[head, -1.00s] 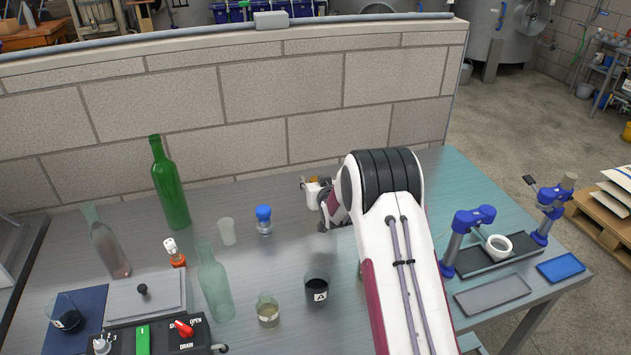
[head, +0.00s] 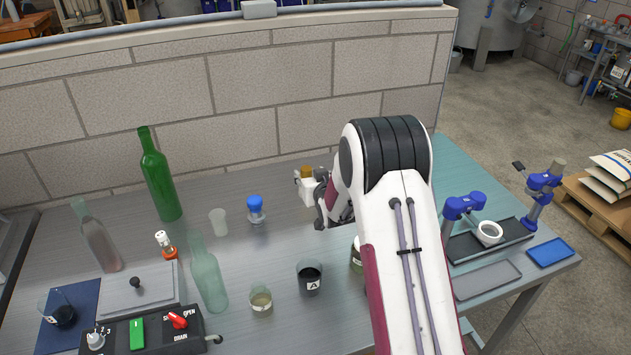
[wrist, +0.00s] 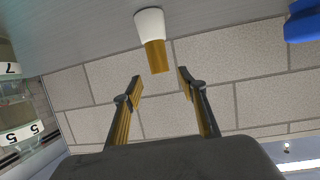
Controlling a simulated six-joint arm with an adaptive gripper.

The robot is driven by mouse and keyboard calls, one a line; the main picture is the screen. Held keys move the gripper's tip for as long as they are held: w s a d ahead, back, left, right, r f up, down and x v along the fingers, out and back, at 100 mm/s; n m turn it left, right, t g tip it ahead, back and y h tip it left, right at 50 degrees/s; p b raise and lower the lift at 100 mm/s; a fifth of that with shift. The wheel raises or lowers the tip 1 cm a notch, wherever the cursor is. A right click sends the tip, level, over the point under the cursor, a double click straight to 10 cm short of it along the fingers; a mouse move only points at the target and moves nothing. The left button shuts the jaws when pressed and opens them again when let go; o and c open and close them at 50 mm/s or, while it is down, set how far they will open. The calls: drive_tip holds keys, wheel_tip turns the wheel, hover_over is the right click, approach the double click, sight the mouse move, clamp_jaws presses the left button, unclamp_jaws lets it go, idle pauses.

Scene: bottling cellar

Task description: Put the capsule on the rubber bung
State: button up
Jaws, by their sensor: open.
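A gold-brown capsule (head: 307,172) sits upright on top of a white rubber bung (head: 306,192), on the bench near the wall. In the wrist view, which is upside down, the capsule (wrist: 156,57) meets the narrower end of the white bung (wrist: 150,21), and the bung rests on the bench. My gripper (wrist: 160,76) is open and empty. Its fingertips are spread on either side of the capsule's line, apart from it. In the head view my gripper (head: 327,203) is just right of the pair and partly hidden by my arm.
A blue-capped jar (head: 256,212) and a frosted cup (head: 218,222) stand to the left. A dark jar (head: 309,278) and a small beaker (head: 261,302) stand in front. A green bottle (head: 161,180) is further left. A blue-clamped stand (head: 464,208) is at right.

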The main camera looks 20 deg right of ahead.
drive_tip(key=v, duration=0.6)
idle(0.3)
drive_tip(key=shift+r, duration=0.15)
idle(0.4)
drive_tip(key=s+a+r+g, duration=0.2)
drive_tip(key=s+a+r, duration=0.1)
drive_tip(key=s+r, duration=0.55)
drive_tip(key=s+a+r+g, duration=0.2)
drive_tip(key=s+r, duration=0.4)
drive_tip(key=s, duration=0.5)
drive_tip(key=s+a+g, duration=0.2)
drive_tip(key=s, duration=1.2)
drive_tip(key=s+a+n+g+y, duration=0.1)
drive_tip(key=s+a+g, duration=0.1)
drive_tip(key=s, duration=1.2)
drive_tip(key=shift+r, duration=0.25)
drive_tip(key=shift+a, duration=0.1)
